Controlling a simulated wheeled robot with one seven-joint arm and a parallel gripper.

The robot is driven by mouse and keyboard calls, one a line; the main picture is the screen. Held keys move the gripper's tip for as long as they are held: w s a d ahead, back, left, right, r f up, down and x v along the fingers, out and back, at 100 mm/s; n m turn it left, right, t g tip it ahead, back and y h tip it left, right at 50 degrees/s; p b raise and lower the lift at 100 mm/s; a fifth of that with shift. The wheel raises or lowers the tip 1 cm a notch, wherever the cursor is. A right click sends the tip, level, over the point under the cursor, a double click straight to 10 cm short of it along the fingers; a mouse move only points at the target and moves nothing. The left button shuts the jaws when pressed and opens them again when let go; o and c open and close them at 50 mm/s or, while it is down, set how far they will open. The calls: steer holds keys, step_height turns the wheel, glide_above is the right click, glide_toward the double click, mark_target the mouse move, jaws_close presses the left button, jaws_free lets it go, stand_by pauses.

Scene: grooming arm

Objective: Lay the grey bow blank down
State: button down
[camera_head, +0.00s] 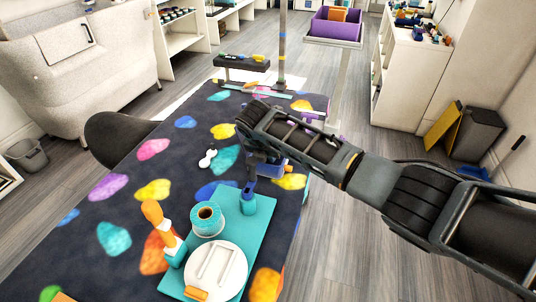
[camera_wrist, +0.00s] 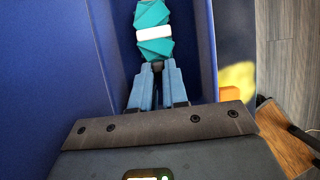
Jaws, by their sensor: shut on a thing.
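My gripper (camera_wrist: 157,70) points into a blue open box (camera_wrist: 203,45) in the wrist view. Its fingers are close together, shut on the near end of a teal bow-shaped piece (camera_wrist: 153,14) with a white band across its middle. I see no grey on this piece, and no separate grey bow blank shows. Whether the piece touches the box floor I cannot tell. In the head view my gripper (camera_head: 262,160) is low over the far right part of the patterned table, and the held piece is hidden there.
A small white object (camera_head: 207,158) lies left of my gripper. The table's left side is mostly clear.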

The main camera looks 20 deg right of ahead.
steer(key=shift+f, duration=0.1)
steer(key=c, duration=1.1)
jaws_free()
steer(key=shift+o, duration=0.2)
steer(key=v, duration=0.7)
steer(key=shift+s+r, duration=0.15)
steer(key=shift+r, duration=0.2)
